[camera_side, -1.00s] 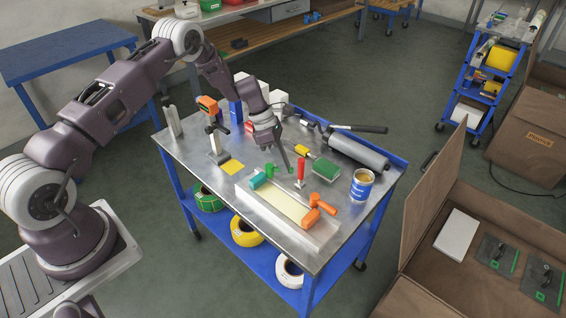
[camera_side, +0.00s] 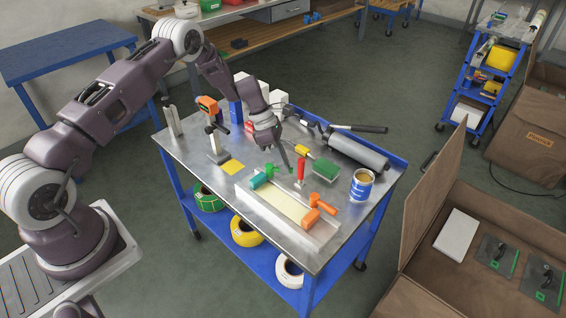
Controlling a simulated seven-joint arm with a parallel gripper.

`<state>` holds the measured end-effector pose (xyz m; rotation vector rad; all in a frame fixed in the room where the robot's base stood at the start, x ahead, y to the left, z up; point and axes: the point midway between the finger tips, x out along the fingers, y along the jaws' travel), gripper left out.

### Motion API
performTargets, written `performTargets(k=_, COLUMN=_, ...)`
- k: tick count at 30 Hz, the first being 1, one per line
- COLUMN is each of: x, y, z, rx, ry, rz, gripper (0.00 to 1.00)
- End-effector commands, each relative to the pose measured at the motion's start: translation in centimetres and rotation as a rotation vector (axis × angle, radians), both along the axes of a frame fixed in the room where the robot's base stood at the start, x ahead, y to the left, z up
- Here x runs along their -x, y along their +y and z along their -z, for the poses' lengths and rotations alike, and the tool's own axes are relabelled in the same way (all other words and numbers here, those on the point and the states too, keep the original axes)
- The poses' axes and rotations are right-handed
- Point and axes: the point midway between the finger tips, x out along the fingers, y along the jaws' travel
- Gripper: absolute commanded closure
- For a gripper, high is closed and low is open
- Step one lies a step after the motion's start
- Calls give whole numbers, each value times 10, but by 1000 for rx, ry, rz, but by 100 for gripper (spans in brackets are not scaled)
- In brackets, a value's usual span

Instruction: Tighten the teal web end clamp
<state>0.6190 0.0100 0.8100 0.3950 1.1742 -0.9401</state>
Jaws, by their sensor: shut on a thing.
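The teal clamp (camera_side: 260,181) sits at the upper left end of a pale cream web strip (camera_side: 283,206) on a metal bed. A green handle (camera_side: 271,169) stands beside the teal block. My gripper (camera_side: 286,170) points down just right of the clamp and is shut on the green handle's outer end. The fingertips are small here, so the exact grip is hard to see. An orange clamp (camera_side: 312,218) with an orange handle (camera_side: 324,201) sits at the strip's other end.
A red-handled tool (camera_side: 301,171) stands close right of my gripper. A green pad (camera_side: 326,169), a tin (camera_side: 361,186) and a grey roller (camera_side: 357,152) lie farther right. An orange-headed stand (camera_side: 208,106) and a yellow square (camera_side: 232,167) are at left.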

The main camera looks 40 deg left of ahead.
Motion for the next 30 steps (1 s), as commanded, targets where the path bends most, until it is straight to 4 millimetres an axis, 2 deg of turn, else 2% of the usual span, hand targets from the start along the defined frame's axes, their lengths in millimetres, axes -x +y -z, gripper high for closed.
performTargets(k=14, x=1, y=0, z=0, rx=-2, ry=-1, rz=57, gripper=100)
performTargets(k=30, x=14, y=-8, z=0, rx=-2, ry=-1, rz=418, gripper=100)
